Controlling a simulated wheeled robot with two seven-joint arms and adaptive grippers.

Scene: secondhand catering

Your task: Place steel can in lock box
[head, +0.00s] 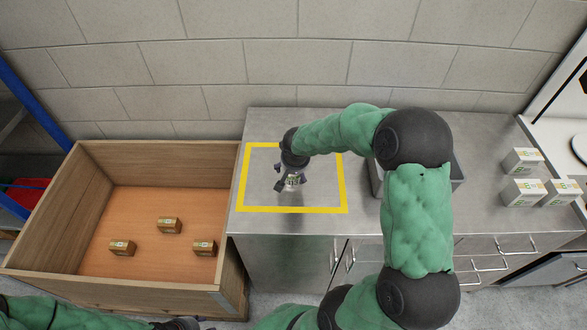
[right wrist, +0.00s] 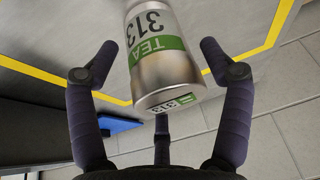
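The steel can (head: 292,182) stands on the steel counter inside a yellow taped outline. In the right wrist view the can (right wrist: 160,60) is silver with a green label reading TEA 313. My right gripper (head: 286,181) is over the can from behind in the head view. Its fingers (right wrist: 158,48) are spread on either side of the can, with gaps showing, so it is open. A grey open box (head: 457,172), perhaps the lock box, is mostly hidden behind my right arm. My left arm shows at the bottom left; its gripper's state is unclear.
A wooden crate (head: 60,285) with several small brown boxes (head: 170,225) stands left of the counter (head: 400,222). Several white-and-green cartons (head: 522,161) sit at the counter's right end. A block wall (head: 300,60) runs behind.

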